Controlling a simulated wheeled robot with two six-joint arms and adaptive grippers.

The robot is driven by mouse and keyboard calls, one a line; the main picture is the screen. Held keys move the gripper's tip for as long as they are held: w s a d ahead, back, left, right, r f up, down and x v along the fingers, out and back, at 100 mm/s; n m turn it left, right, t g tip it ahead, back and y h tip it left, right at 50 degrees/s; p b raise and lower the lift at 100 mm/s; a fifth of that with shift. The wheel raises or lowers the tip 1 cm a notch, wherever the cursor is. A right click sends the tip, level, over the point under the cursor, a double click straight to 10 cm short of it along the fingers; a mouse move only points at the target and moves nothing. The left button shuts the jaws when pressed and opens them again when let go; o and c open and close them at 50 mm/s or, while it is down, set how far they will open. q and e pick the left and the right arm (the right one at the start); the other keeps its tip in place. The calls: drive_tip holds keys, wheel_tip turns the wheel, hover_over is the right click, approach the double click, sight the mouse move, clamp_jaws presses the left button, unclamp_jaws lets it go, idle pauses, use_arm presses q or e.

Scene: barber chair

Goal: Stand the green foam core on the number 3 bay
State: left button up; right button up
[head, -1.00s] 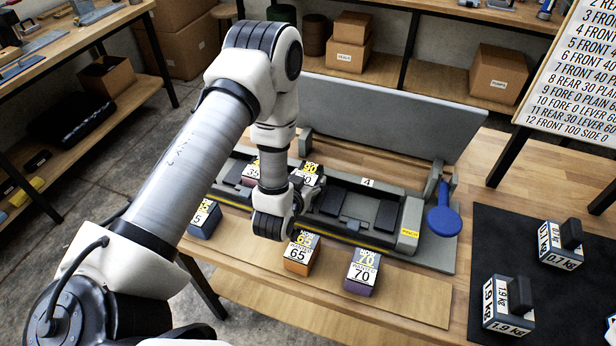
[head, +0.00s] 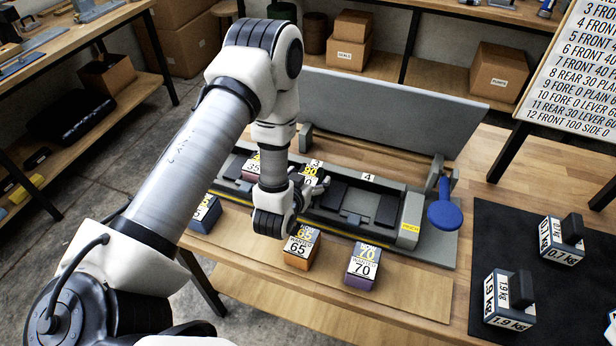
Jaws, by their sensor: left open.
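A long grey, black-lined tray (head: 409,218) with numbered bays lies on the wooden bench; a number 4 tag (head: 368,177) shows on its back edge. A tag that seems to read 3 shows just left of it. A block with a yellow-topped label, perhaps 80 (head: 309,171), is by that tag, mostly hidden by my left arm and hand; its body colour does not show. I cannot pick out the green foam core for sure. My left gripper (head: 318,187) is open, low over the tray beside this block; contact cannot be told. My right gripper is not in view.
Orange 65 (head: 301,248), purple 70 (head: 362,268) and blue (head: 205,215) blocks stand along the bench front. A pink 35 block (head: 251,168) sits in the tray. A blue round paddle (head: 444,215) is at its right end. Weights (head: 509,302) stand on a black mat.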

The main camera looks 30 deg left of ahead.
use_arm(q)
drive_tip(key=shift+r, duration=0.1)
drive_tip(key=shift+r+p, duration=0.4)
drive_tip(key=shift+s+d+r, duration=0.1)
drive_tip(key=shift+s+r, duration=0.05)
drive_tip(key=shift+s, duration=0.15)
drive_tip(key=b+v, duration=0.2)
drive_tip(key=v, duration=0.4)
drive_tip(key=shift+s, duration=0.1)
drive_tip(key=p+v, duration=0.5)
drive_tip(key=p, duration=0.1)
drive_tip(key=shift+s+r, duration=0.15)
drive_tip(key=shift+r, duration=0.05)
